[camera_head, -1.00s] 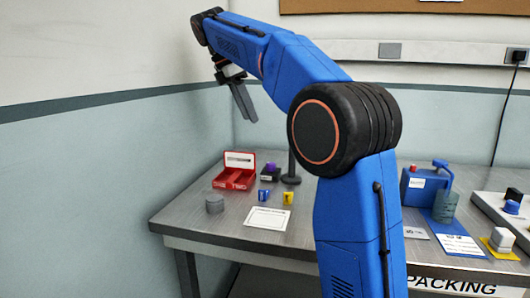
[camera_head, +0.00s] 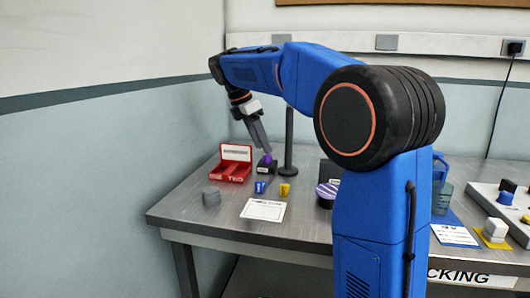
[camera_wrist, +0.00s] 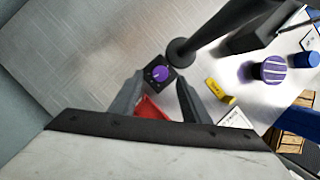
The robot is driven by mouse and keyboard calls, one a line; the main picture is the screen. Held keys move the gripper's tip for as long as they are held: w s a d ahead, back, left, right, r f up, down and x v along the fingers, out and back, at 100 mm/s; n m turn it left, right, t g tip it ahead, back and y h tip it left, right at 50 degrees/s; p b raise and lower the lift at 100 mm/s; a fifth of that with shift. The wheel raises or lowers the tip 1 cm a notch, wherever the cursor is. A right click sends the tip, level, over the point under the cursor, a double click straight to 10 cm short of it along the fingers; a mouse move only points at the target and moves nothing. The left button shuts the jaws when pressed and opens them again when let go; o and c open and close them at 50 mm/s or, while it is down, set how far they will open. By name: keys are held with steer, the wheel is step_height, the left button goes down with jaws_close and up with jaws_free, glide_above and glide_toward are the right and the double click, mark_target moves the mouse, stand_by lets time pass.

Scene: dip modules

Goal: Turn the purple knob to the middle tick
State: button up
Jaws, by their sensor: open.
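The purple knob (camera_head: 267,159) sits on top of a small black box (camera_head: 266,169) on the bench, beside the dark post. In the wrist view the knob (camera_wrist: 159,73) shows from above with a light pointer mark, on its black box (camera_wrist: 154,82). Tick marks are too small to make out. My gripper (camera_head: 266,150) is open and points down close above the knob. In the wrist view my gripper's fingers (camera_wrist: 158,82) stand apart, one to each side of the knob in the picture. I cannot tell whether either finger touches it.
A dark post (camera_head: 289,140) stands close right of the knob box. A red tray (camera_head: 228,174) is on its left. A purple-striped round thing (camera_head: 327,192) is to the right.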

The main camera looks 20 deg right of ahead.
mark_target(265, 155)
steer(key=shift+x, duration=1.85)
steer(key=c, duration=1)
